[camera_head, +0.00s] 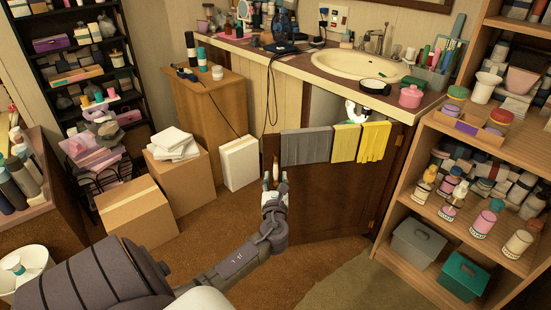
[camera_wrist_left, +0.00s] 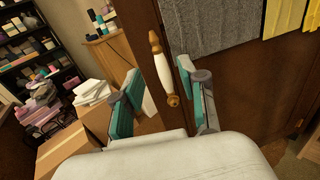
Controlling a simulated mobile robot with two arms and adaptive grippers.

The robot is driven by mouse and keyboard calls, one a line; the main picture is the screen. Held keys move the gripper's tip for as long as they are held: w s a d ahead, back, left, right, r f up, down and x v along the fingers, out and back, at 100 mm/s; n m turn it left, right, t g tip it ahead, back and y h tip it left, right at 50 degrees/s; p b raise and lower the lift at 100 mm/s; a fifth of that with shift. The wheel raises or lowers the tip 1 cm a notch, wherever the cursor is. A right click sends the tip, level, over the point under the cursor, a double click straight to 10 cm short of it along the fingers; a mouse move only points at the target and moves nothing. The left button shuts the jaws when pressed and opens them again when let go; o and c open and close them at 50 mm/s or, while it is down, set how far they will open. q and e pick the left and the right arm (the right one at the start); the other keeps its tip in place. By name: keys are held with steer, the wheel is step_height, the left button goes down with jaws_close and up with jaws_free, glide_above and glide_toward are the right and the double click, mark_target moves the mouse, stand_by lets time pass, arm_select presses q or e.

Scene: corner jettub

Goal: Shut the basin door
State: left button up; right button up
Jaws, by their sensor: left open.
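The basin door (camera_head: 315,205) is a dark brown panel under the sink counter, standing open and swung out into the room. Its hinged side is at the right, beside the wooden shelf. Grey and yellow towels (camera_head: 306,146) hang over its top edge. Its white and wooden handle (camera_wrist_left: 157,62) is upright near the free edge. My left gripper (camera_head: 274,183) is at this free edge, by the handle. In the left wrist view its teal-padded fingers (camera_wrist_left: 157,92) are apart, with the handle showing between them. I cannot tell whether they touch it. My right gripper is not in view.
The counter with the basin (camera_head: 355,64) is behind the door. A white box (camera_head: 239,163) and cardboard boxes (camera_head: 138,210) stand on the floor to the left. A loaded wooden shelf (camera_head: 395,206) stands close at the right. Carpet in front of the door is clear.

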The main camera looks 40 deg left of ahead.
arm_select(q)
steer(key=v, duration=0.5)
steer(key=shift+d, duration=0.1)
steer(key=shift+s+f, duration=0.1)
stand_by(0.3)
